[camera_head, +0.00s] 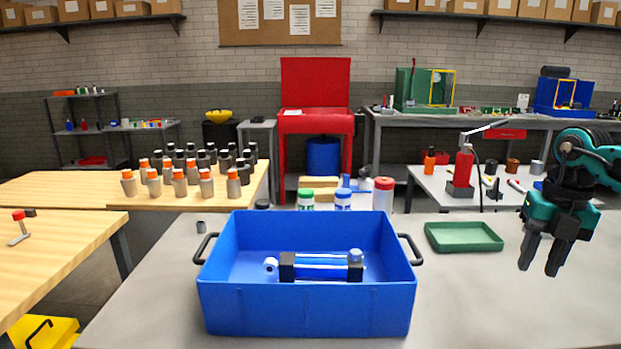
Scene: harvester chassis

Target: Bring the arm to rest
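My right gripper (542,257) hangs from the right side of the head view, its two dark fingers pointing down and apart with nothing between them. It is above the grey table, right of the blue bin and beside the green tray. My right arm is teal and black and comes in from the right edge. My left gripper is not in the head view. A blue and black cylinder part (318,267) lies inside the blue bin (305,312), apart from my gripper.
The grey table (150,300) has free room left and right of the bin. A green tray (463,237) lies right of it. Bottles with green, blue and red caps (383,194) stand behind it. A wooden table (60,250) with a small hammer (19,228) is at left.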

